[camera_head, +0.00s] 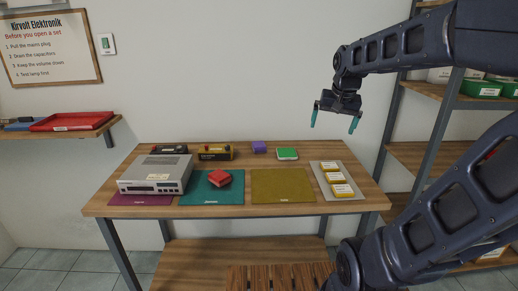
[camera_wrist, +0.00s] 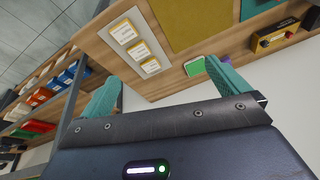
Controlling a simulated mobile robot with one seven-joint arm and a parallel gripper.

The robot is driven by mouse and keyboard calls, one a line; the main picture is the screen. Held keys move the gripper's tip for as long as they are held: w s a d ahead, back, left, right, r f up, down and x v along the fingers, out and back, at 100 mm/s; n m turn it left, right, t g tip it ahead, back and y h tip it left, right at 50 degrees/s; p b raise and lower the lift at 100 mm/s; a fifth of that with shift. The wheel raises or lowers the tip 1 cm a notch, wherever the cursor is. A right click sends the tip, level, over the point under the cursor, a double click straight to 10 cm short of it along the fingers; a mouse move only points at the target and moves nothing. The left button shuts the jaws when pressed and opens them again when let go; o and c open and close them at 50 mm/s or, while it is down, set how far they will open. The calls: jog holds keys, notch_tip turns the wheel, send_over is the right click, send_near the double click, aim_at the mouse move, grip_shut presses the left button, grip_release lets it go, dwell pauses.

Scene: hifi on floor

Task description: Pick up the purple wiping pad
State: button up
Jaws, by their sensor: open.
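The purple wiping pad (camera_head: 259,147) lies at the back of the wooden table (camera_head: 232,212), between a yellow-and-black device and a green-topped pad. In the wrist view only a small purple part (camera_wrist: 226,61) shows beside a fingertip; the rest is hidden. My gripper (camera_head: 334,118) hangs in the air above and to the right of the pad, well apart from it. Its two teal fingers are spread, with nothing between them, and they also show in the wrist view (camera_wrist: 160,85).
A grey hi-fi unit (camera_head: 156,174), a red block (camera_head: 219,178) on a teal mat (camera_head: 195,192), the yellow-black device (camera_head: 215,152), the green-topped pad (camera_head: 287,154) and a tray of yellow boxes (camera_head: 326,167) share the table. The olive mat (camera_head: 282,186) is bare. Shelving (camera_head: 416,155) stands right.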

jog(key=w+a+r+m+g, duration=0.1)
jog(key=w+a+m, duration=0.1)
jog(key=w, duration=0.6)
jog(key=w+a+m, duration=0.2)
jog(key=w, duration=0.5)
jog(key=m+g, duration=0.3)
jog(key=m, duration=0.6)
send_over(259, 144)
jog(key=f, duration=2.5)
jog(key=shift+w+d+f, duration=0.25)
jog(key=shift+f, duration=0.1)
jog(key=shift+s+a+f, duration=0.15)
jog(key=shift+f, duration=1.15)
jog(key=shift+s+a+f, duration=0.1)
jog(key=shift+s+f, duration=0.05)
jog(key=shift+f, duration=1.1)
jog(key=c, duration=1)
